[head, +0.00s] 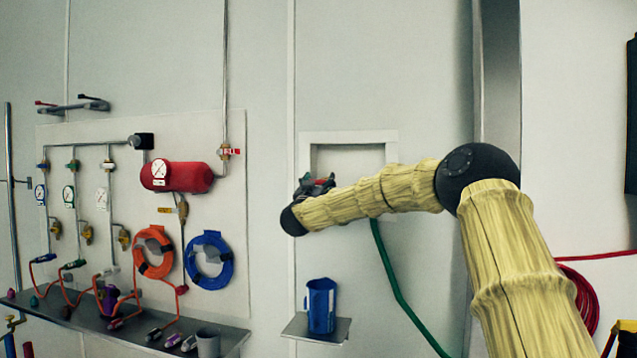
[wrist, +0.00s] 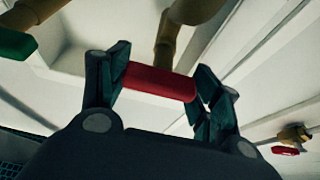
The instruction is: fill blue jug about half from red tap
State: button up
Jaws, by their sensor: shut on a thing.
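The blue jug (head: 321,305) stands upright on a small grey wall shelf (head: 316,337), below the wall recess in the head view. Its inside and any water level cannot be seen. My gripper (head: 316,184) is at the lower left of the recess, above the jug. In the wrist view, its dark fingers (wrist: 160,83) are shut on the red tap handle (wrist: 158,82), one finger at each end of the bar. Brass fittings (wrist: 190,10) show just beyond the handle. The spout and any flow are not visible in the head view, hidden behind my gripper.
A pale framed recess (head: 349,137) is behind my forearm. A green hose (head: 391,265) hangs below it. At left, a panel holds gauges, a red tank (head: 176,177) and orange and blue coiled hoses (head: 209,260). A grey bench (head: 120,325) with fittings and a cup is lower left.

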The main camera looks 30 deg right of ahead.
jog(key=shift+f, duration=0.2)
jog(key=o, duration=1)
jog(key=shift+d, duration=0.1)
jog(key=shift+s+a+r, duration=0.1)
jog(key=shift+a, duration=0.1)
jog(key=v, duration=1.1)
jog(key=shift+s+a, duration=0.2)
jog(key=shift+s, duration=0.15)
